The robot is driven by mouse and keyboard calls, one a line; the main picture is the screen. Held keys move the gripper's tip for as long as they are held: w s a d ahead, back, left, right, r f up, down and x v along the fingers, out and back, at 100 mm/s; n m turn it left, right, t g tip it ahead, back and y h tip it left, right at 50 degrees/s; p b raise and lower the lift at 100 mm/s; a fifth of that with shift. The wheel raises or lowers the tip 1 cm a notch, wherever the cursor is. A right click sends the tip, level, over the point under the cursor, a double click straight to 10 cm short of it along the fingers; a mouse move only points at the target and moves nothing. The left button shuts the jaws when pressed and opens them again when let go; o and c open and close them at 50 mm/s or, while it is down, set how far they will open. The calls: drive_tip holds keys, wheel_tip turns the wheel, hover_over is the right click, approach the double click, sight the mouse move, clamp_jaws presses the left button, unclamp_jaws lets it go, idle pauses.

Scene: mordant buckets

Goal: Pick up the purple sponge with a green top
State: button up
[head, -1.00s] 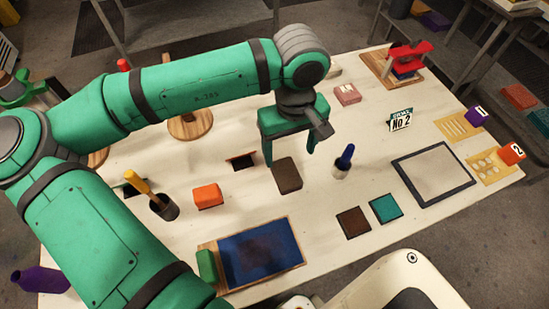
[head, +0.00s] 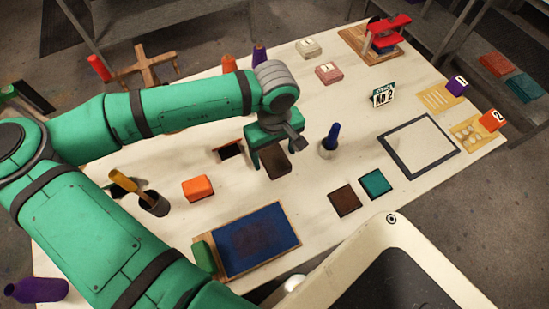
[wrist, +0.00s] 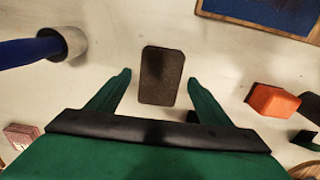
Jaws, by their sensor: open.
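A dark brownish block (head: 276,168) lies on the table under my gripper (head: 279,159). In the wrist view the block (wrist: 161,76) lies between the two green fingers of my gripper (wrist: 160,77), with a gap on each side. The gripper is open and empty. I cannot make out a purple side or a green top on this block. A green block (head: 204,257) stands at the left edge of a blue panel (head: 258,236); no purple shows on it.
An orange block (head: 198,188) and a pot with a yellow handle (head: 154,203) stand to the left. A small cup with a blue handle (head: 327,149) stands close on the right. Brown (head: 345,200) and teal (head: 376,183) squares lie nearer the front.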

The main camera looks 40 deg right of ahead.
drive_tip(key=shift+f, duration=0.25)
drive_tip(key=c, duration=1.2)
drive_tip(key=shift+r, duration=0.1)
